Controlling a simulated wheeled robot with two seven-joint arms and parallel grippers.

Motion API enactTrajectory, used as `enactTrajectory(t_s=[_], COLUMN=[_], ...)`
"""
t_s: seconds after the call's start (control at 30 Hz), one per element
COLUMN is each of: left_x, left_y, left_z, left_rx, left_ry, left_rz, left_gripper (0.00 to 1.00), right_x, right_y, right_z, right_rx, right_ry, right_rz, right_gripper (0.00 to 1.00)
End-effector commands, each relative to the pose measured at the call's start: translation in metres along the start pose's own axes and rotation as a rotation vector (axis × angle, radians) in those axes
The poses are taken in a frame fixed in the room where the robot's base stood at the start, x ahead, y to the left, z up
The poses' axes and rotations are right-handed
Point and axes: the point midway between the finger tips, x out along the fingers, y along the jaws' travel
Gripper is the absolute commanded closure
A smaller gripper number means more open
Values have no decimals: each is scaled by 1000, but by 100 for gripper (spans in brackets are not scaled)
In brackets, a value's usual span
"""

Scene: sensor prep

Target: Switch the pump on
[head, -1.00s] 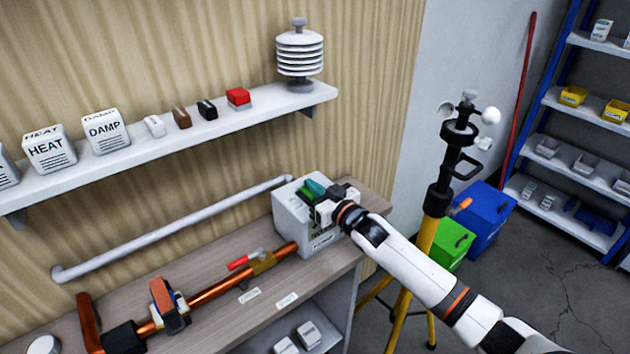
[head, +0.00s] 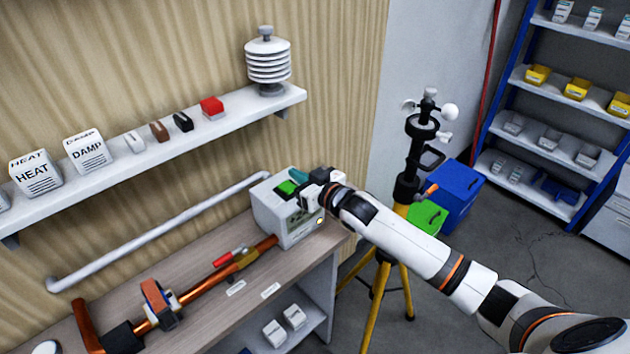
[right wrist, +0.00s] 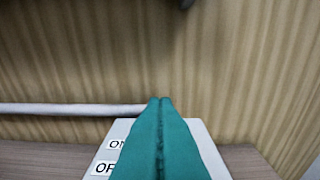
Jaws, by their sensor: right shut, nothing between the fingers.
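The pump's white box (head: 268,217) stands at the right end of the workbench, at the end of a copper pipe. A green switch (head: 287,187) shows on its top, and a small yellow light (head: 320,221) shows on its side. My right gripper (head: 299,174) is shut and empty, its teal fingers over the box's top beside the switch. In the right wrist view the teal fingertips (right wrist: 160,101) are together above the white box (right wrist: 203,135). ON and OFF labels (right wrist: 104,168) show at their left; the fingers hide the switch there. Contact cannot be told. My left gripper is not in view.
A red-handled valve (head: 232,256) and an orange clamp (head: 160,303) sit on the pipe. A wall shelf (head: 215,128) holds boxes and a white louvred shield (head: 268,65). A yellow tripod (head: 384,275) stands right of the bench, near green and blue bins.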

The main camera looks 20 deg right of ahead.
Motion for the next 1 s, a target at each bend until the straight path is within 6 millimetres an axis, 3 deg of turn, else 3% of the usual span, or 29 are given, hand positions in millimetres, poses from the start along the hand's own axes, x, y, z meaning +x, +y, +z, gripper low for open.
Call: enactTrajectory(t_s=[0.2, 0.37, 1.0], left_x=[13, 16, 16], left_y=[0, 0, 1], left_z=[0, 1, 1], left_rx=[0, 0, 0], left_ry=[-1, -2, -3], left_rz=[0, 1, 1], left_gripper=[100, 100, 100], right_x=[-40, -56, -62], right_y=[0, 0, 3], right_z=[2, 5, 3], right_rx=[-4, -1, 1], right_ry=[0, -2, 9], right_rz=[1, 0, -1], right_gripper=[100, 100, 100])
